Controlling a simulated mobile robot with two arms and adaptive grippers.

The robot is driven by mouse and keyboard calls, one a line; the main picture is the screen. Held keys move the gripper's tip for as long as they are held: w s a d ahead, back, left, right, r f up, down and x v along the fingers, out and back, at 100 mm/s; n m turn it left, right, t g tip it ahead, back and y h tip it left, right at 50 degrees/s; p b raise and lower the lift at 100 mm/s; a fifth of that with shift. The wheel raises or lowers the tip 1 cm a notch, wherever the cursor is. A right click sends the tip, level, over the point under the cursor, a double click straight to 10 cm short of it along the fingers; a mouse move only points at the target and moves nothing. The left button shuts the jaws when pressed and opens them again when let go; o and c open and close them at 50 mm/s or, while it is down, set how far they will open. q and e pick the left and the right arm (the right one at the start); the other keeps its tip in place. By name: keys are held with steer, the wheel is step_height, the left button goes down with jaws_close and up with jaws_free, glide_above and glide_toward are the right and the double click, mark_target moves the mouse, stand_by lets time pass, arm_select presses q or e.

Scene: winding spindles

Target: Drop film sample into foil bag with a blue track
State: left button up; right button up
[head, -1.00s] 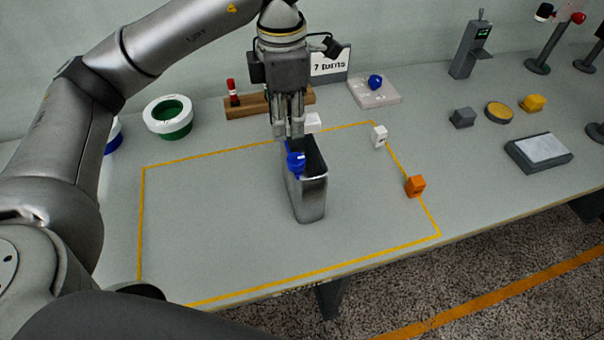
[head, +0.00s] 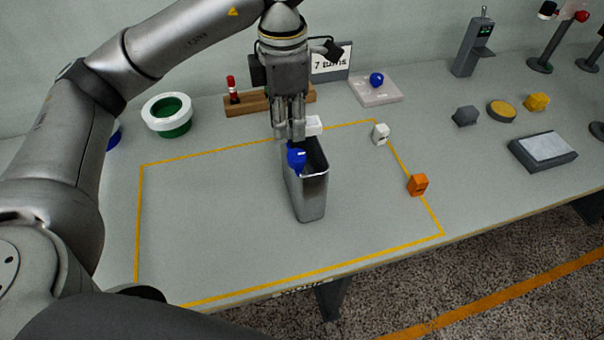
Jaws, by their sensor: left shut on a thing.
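The foil bag (head: 311,195) is a silver, open-topped upright container inside the yellow outline on the table. My left gripper (head: 289,133) points straight down over the bag's far left part, its fingers close together. A small blue piece (head: 297,158) shows just below the fingertips, at the bag's mouth. I take it to be the film sample held in the fingers, but the contact is too small to see clearly. I cannot tell a blue track on the bag apart from this piece. The bag's inside is dark. My right gripper is not in view.
A white block (head: 313,126) is behind the bag. Another white block (head: 381,134) and an orange block (head: 418,185) are at the outline's right side. A green-lined white ring (head: 168,104) and a wooden rack (head: 247,105) stand behind. The outlined area's left is clear.

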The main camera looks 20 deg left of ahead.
arm_select(q)
steer(key=shift+f+b, duration=1)
steer(key=shift+f, duration=0.3)
steer(key=o, duration=0.4)
steer(key=shift+r, duration=0.1)
steer(key=o, duration=0.4)
steer(key=shift+o, duration=0.2)
step_height(320, 180, up, 5)
steer(key=p, duration=0.4)
steer(key=shift+r, duration=0.1)
